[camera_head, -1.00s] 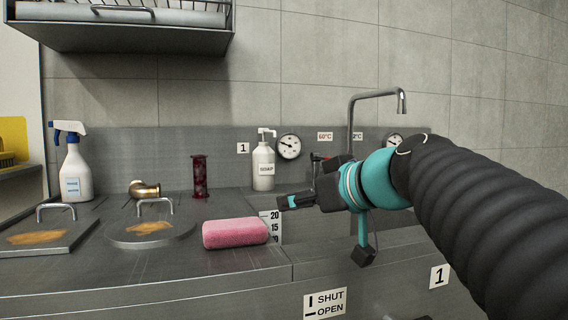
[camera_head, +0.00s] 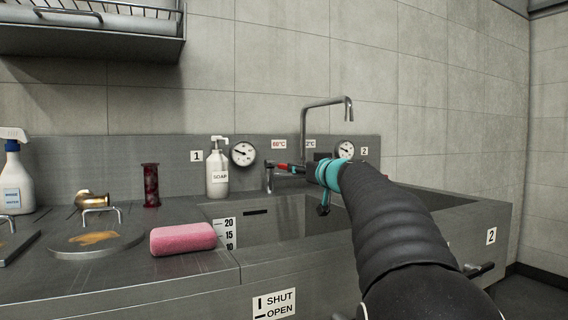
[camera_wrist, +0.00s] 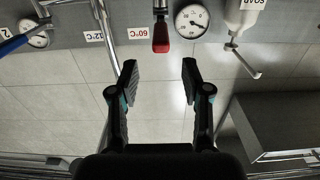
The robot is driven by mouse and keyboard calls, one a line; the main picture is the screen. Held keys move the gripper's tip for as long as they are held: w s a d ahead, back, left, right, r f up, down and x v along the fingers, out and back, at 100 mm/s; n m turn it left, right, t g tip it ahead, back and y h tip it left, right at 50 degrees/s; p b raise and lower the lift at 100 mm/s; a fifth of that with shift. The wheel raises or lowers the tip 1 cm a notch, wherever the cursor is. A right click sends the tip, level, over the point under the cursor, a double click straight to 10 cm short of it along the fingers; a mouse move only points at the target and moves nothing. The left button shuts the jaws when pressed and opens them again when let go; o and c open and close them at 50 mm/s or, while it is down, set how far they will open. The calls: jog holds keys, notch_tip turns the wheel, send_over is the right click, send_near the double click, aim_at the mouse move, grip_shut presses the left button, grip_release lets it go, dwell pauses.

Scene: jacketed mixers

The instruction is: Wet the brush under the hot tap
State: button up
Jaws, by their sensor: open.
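The hot tap's red lever (camera_head: 282,165) is on the sink's back wall near the "60°C" label (camera_head: 278,144). In the wrist view the red lever (camera_wrist: 160,35) lies beyond my fingertips, in line with the gap between them and apart from them. My gripper (camera_wrist: 160,75) is open and empty. In the head view my gripper (camera_head: 300,168) is over the sink, beside the lever; my wrist partly hides it. A tall bent spout (camera_head: 325,101) rises behind. A blue lever (camera_wrist: 14,44) shows at the left of the wrist view. I see no brush now.
A pink sponge (camera_head: 183,239) lies on the counter left of the sink basin (camera_head: 285,222). A soap bottle (camera_head: 217,170) and a dial gauge (camera_head: 243,153) are left of the lever. A stained round lid (camera_head: 95,243) and spray bottle (camera_head: 14,180) are farther left.

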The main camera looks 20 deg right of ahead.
aim_at(281, 166)
jog(key=w+p, duration=0.1)
jog(key=w, duration=0.3)
jog(key=w+p, duration=0.2)
jog(key=w, duration=0.3)
jog(key=shift+w+a, duration=0.2)
jog(key=shift+w, duration=0.05)
grip_shut()
